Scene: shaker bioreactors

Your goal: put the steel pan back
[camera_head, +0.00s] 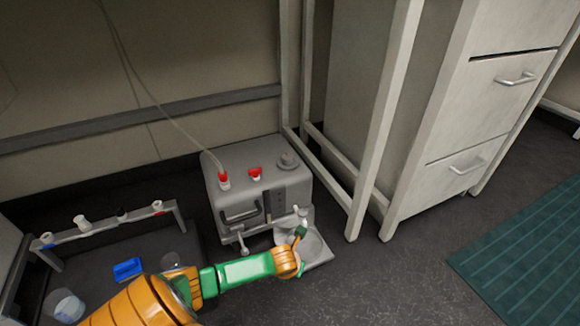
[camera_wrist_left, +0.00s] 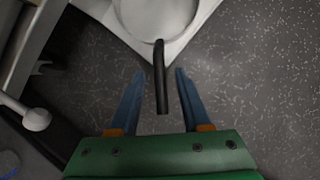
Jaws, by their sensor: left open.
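The steel pan (camera_head: 314,245) sits on a pale square plate (camera_head: 325,257) at the front right of a grey machine. In the left wrist view the round pan (camera_wrist_left: 148,18) is cut off by the top edge. Its dark handle (camera_wrist_left: 161,78) points down toward my palm, between the two blue fingers. My left gripper (camera_wrist_left: 160,76) is open, with a gap on both sides of the handle. In the head view my left gripper (camera_head: 300,234) is at the pan's near-left side and hides part of it. My right gripper is not in view.
The grey machine (camera_head: 262,188) has red-capped parts and a tube on top. A lever with a knob (camera_head: 243,248) sticks out of its front. A white frame leg (camera_head: 375,140) and drawer cabinet (camera_head: 475,100) stand right. A low rack (camera_head: 100,228) stands left. Open floor lies front right.

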